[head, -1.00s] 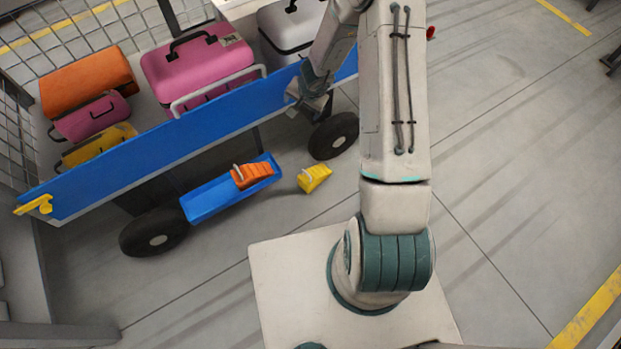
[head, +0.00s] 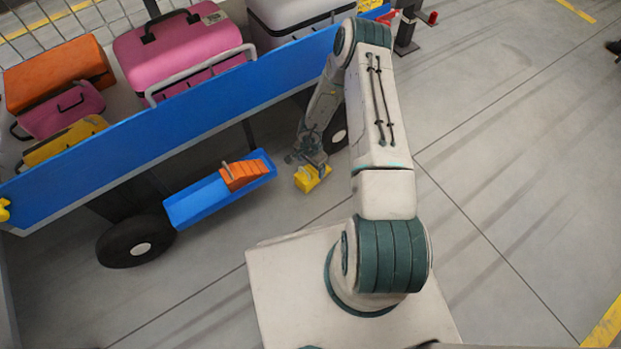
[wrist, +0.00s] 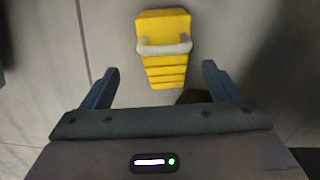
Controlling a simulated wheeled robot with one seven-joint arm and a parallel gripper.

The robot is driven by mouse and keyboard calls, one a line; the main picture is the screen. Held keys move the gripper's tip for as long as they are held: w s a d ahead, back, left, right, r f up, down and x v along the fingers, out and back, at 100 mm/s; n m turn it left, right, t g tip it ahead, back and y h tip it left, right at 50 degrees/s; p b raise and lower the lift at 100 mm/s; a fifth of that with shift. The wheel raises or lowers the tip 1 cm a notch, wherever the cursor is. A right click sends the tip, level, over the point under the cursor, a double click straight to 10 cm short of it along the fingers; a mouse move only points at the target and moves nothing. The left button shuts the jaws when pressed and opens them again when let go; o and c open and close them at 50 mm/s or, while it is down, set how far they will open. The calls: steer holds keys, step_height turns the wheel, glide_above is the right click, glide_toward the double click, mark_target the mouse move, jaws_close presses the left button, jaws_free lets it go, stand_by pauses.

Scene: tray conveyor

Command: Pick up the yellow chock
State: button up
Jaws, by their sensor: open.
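The yellow chock (head: 310,180) sits on the grey floor, to the right of the blue tray. In the wrist view the yellow chock (wrist: 164,70) shows its stepped ridges and a pale handle across it. My gripper (wrist: 158,78) is open and empty, with one finger to each side of the chock's near end. Most of the chock lies beyond the fingertips. In the head view my gripper (head: 309,162) is just above and behind the chock and hides part of it. I cannot tell the exact height between them.
An orange chock (head: 244,174) lies in a blue tray (head: 198,203) under the cart. The cart's blue side panel (head: 170,125) runs behind, with a wheel (head: 138,241) at the left. Another wheel (head: 337,134) is close behind my gripper.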

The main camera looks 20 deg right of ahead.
mark_target(310, 171)
step_height(310, 171, down, 4)
steer(key=shift+w+r+b, duration=0.1)
steer(key=shift+r+b, duration=0.15)
steer(key=shift+b, duration=0.3)
steer(key=f+b, duration=0.2)
steer(key=f, duration=0.1)
steer(key=f+b, duration=0.1)
steer(key=shift+w+f, duration=0.35)
steer(key=c, duration=1.5)
steer(key=shift+o, duration=0.2)
steer(key=shift+r, duration=0.2)
